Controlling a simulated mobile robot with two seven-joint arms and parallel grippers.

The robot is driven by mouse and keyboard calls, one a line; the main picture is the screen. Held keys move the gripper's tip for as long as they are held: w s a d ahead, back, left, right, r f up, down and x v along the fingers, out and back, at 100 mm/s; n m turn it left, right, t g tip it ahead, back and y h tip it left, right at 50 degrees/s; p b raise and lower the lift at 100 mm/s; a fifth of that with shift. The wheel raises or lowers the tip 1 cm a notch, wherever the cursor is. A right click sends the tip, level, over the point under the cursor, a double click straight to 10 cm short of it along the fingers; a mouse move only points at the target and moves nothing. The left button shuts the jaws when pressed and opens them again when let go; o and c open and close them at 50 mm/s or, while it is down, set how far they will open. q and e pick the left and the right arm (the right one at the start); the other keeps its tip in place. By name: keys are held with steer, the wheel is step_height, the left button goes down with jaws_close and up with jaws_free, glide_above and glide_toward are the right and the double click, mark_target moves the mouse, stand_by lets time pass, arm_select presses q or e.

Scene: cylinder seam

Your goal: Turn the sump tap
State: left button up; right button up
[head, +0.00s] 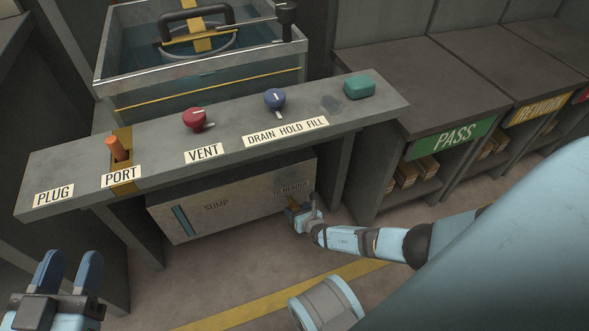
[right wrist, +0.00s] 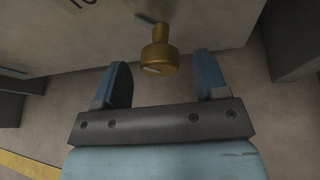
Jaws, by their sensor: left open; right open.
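The brass sump tap (right wrist: 158,57) sticks out from the pale sump box in the right wrist view, with a small light mark on its knob. In the head view the sump box (head: 215,217) is under the bench, and my right gripper (head: 304,208) is at its right end, largely covering the tap. My right gripper (right wrist: 161,76) is open, one finger on each side of the knob, with a visible gap on both sides. My left gripper (head: 69,267) is open and empty at the lower left.
A water tank (head: 130,94) stands behind. PASS shelving (head: 400,60) is at right. The floor in front is clear.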

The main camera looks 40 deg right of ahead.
steer(key=shift+b+x, duration=0.4)
steer(key=shift+x, duration=0.6)
arm_select(q)
steer(key=shift+w+a+r+m+t, duration=0.1)
steer(key=shift+w+a+m+t, duration=0.15)
steer(key=shift+m, duration=0.35)
arm_select(e)
steer(key=shift+w+f, duration=0.1)
steer(key=shift+w, duration=0.1)
steer(key=c, duration=0.9)
